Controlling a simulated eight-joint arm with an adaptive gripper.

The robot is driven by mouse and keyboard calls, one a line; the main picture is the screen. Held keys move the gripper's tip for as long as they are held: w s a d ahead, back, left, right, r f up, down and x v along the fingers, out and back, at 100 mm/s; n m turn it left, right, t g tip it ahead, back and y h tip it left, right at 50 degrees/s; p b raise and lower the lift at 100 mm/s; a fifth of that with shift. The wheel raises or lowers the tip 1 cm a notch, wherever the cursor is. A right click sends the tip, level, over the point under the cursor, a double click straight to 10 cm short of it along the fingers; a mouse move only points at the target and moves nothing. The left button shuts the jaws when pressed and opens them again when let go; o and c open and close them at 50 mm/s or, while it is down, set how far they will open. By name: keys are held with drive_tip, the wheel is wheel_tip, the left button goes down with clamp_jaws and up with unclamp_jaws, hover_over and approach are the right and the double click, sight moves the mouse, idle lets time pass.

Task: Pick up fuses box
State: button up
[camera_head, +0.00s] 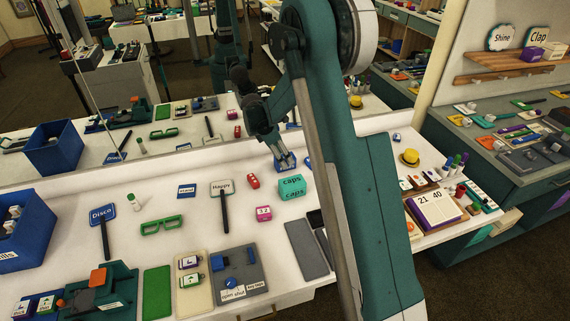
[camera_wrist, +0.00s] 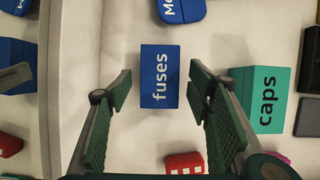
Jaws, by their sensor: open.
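The fuses box (camera_wrist: 160,77) is a small blue box with white "fuses" lettering. In the wrist view it lies between and just beyond the open fingers of my gripper (camera_wrist: 160,90), with white table showing on both sides of it. In the head view the fuses box (camera_head: 285,164) is partly hidden under my gripper (camera_head: 276,148), which is above it. My gripper is empty, and I see no finger touching the box. The height gap cannot be told exactly.
The teal caps box (camera_head: 291,187) stands close by, and also shows right of my fingers in the wrist view (camera_wrist: 262,98). A red die (camera_head: 253,181) is nearby. A mirror behind the table repeats the scene. The "Happy" sign (camera_head: 222,188) lies to the left.

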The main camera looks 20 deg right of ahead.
drive_tip(key=shift+x, duration=1.5)
drive_tip(key=shift+c, duration=0.7)
drive_tip(key=c, duration=0.9)
